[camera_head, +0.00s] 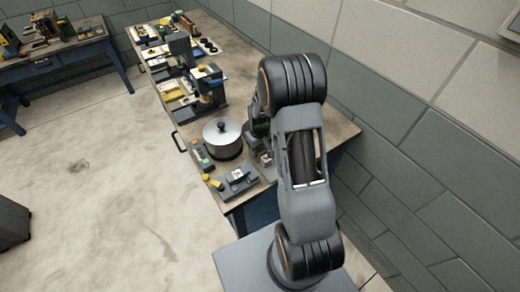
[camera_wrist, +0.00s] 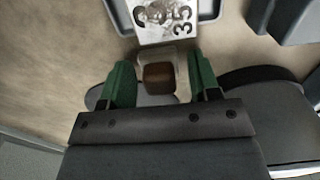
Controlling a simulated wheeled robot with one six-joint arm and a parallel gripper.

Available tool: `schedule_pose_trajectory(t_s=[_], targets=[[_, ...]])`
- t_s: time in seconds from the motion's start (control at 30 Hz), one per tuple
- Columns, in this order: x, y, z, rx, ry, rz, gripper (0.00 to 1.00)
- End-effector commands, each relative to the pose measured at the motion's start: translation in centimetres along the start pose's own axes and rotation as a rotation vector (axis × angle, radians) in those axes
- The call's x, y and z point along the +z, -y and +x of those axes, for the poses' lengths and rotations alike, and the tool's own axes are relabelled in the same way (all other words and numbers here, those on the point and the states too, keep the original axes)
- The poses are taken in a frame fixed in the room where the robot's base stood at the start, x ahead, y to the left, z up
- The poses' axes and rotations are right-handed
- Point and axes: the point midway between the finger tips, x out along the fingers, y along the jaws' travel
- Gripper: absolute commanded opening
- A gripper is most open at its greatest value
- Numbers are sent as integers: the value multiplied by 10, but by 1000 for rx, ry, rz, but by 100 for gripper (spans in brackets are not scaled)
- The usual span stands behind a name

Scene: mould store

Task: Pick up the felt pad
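In the wrist view, a small brown block-shaped piece, which looks like the felt pad (camera_wrist: 158,76), sits in a pale square holder (camera_wrist: 183,84). My gripper (camera_wrist: 160,78) has its two green fingers spread on either side of the holder, with visible gaps between the fingers and the brown piece. It is open and holds nothing. In the head view, my gripper is mostly hidden behind my arm, low over the near part of the bench, right of a lidded metal pot (camera_head: 222,138). The pad cannot be made out there.
Small blocks and a grey fixture (camera_head: 238,180) are at the bench's near end. Machines and trays crowd its far end. A brick wall (camera_head: 400,120) runs along the right.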

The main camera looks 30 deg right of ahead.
Motion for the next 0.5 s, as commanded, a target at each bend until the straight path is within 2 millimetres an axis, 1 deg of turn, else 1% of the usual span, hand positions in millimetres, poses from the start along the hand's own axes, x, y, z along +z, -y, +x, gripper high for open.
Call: schedule_pose_trajectory(t_s=[0.03,0.07,0.4,0.43,0.5], targets=[[0,0,0,0,0,0,52],[0,0,0,0,0,0,49],[0,0,0,0,0,0,16],[0,0,0,0,0,0,14],[0,0,0,0,0,0,14]])
